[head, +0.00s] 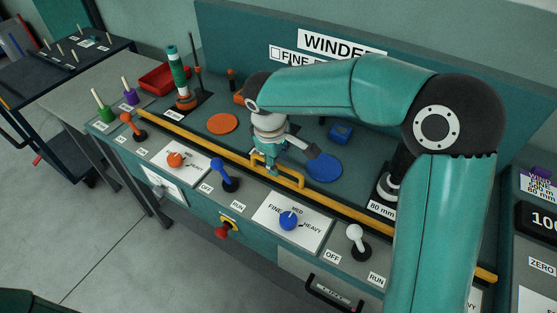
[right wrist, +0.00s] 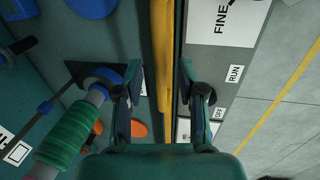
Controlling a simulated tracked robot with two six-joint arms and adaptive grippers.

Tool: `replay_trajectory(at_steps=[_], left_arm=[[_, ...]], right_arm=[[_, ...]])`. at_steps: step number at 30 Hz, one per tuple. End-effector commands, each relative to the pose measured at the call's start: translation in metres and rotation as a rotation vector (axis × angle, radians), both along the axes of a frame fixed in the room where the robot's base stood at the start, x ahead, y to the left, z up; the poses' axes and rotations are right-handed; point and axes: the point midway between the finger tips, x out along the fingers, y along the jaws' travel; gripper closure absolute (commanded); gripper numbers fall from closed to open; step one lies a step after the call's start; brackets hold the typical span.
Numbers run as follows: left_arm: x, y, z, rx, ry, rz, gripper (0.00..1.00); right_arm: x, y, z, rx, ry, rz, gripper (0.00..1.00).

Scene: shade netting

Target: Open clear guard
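A long yellow rail (head: 375,212) runs along the front of the winder bench, with a raised yellow handle (head: 292,179) near its middle. The guard's clear panel itself cannot be made out. My right gripper (head: 268,168) is at the left end of the handle, pointing down. In the right wrist view, its fingers (right wrist: 162,82) are apart, one on each side of the yellow rail (right wrist: 162,40), with gaps showing. Contact with the handle cannot be told. My left gripper is not in view.
Blue lever (head: 228,178), white lever (head: 355,238), orange lever (head: 130,124) and blue knob (head: 289,221) stand in front of the rail. Behind it are a green spool (head: 177,70), orange disc (head: 222,123), blue disc (head: 324,166) and red tray (head: 165,78).

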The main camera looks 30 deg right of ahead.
Motion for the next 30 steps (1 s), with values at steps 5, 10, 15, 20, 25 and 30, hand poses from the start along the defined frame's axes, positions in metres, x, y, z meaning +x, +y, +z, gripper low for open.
replay_trajectory(at_steps=[5,10,15,20,25,30], left_arm=[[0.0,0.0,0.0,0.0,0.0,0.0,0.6],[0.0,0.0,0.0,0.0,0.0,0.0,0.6],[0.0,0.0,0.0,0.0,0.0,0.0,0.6],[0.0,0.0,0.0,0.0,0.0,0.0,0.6],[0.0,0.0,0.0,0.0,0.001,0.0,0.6],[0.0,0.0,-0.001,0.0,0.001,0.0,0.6]], right_arm=[[-0.002,0.005,0.027,0.001,-0.006,0.002,0.61],[-0.004,0.011,0.061,0.001,-0.006,0.001,0.61],[-0.007,0.016,0.09,0.001,-0.003,0.002,0.61],[-0.009,0.018,0.106,0.0,-0.001,0.001,0.61],[-0.01,0.019,0.111,0.0,0.001,0.0,0.61],[-0.01,0.019,0.111,0.0,0.001,0.0,0.61]])
